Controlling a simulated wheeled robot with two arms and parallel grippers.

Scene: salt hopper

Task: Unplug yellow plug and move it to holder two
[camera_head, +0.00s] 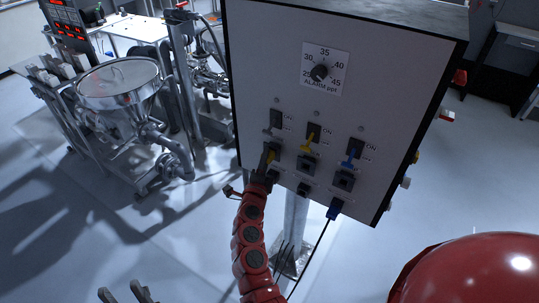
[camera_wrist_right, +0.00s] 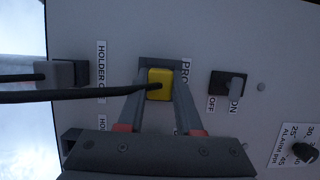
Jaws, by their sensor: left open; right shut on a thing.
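The yellow plug (camera_wrist_right: 159,84) sits at a dark square socket on the panel, its black cable running left in the wrist view. My right gripper (camera_wrist_right: 158,98) is shut on it, one finger on each side. In the head view my right gripper (camera_head: 266,165) is at the left-hand socket column and mostly hides the plug. The middle holder (camera_head: 303,189), in the row below the sockets, looks empty. A grey plug (camera_wrist_right: 60,74) sits in the holder beside the "HOLDER O…" label, part of which is cut off. My left gripper (camera_head: 123,293) is open and empty at the bottom edge.
The white control box (camera_head: 265,60) has switches, sockets and an alarm knob (camera_head: 320,72). A blue plug (camera_head: 335,208) with a hanging cable is in the right holder. A steel hopper (camera_head: 118,84) stands left. A red dome (camera_head: 475,272) fills the lower right.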

